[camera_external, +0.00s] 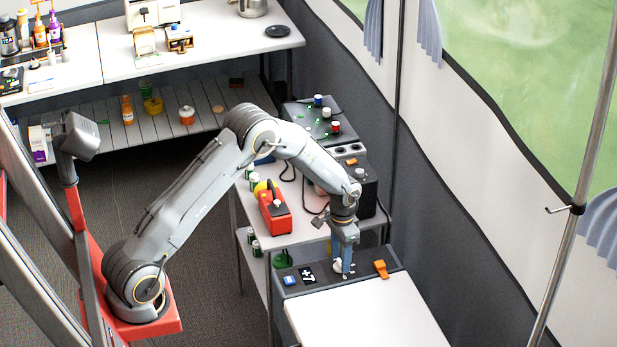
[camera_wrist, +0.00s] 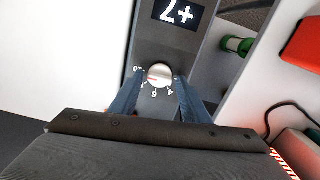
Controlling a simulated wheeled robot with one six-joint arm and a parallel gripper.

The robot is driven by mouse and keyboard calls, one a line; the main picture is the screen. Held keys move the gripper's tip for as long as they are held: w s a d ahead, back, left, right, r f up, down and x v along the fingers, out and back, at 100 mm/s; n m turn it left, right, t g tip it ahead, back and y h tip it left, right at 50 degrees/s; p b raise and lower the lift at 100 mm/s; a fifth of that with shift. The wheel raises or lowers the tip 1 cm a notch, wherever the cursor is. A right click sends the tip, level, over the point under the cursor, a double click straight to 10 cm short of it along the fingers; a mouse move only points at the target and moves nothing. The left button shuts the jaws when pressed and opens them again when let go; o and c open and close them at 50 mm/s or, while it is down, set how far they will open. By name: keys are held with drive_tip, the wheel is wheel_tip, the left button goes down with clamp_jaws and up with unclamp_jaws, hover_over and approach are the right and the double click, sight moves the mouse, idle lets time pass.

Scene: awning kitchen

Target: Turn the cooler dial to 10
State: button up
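The cooler (camera_external: 365,310) has a white lid and a dark control panel at its back edge. Its black display (camera_external: 307,275) reads +7; it also shows upside down in the wrist view (camera_wrist: 178,13). The round white dial (camera_wrist: 159,75) has a small red mark toward its left side, with printed numbers around it; 4 and 6 are legible. My gripper (camera_wrist: 160,77) points down at the panel, its two blue fingers on either side of the dial and apart from each other. Slim gaps seem to show beside the dial. In the external view my gripper (camera_external: 345,265) partly covers the dial.
An orange part (camera_external: 381,269) stands on the panel right of my gripper, and a blue button (camera_external: 290,281) is at the left. A table behind holds a red box (camera_external: 274,212) and a dark appliance (camera_external: 358,185). The tent wall is at the right.

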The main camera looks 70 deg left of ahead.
sight(340, 262)
drive_tip(key=shift+o, duration=0.5)
wheel_tip(340, 262, up, 8)
drive_tip(key=shift+f+b, duration=0.1)
drive_tip(key=shift+b, duration=0.65)
drive_tip(key=shift+f+m+b, duration=0.15)
drive_tip(key=shift+m+b, duration=0.5)
drive_tip(key=shift+m, duration=0.05)
drive_tip(key=shift+f+p, duration=0.75)
drive_tip(key=shift+f, duration=3.05)
drive_tip(key=shift+c, duration=0.4)
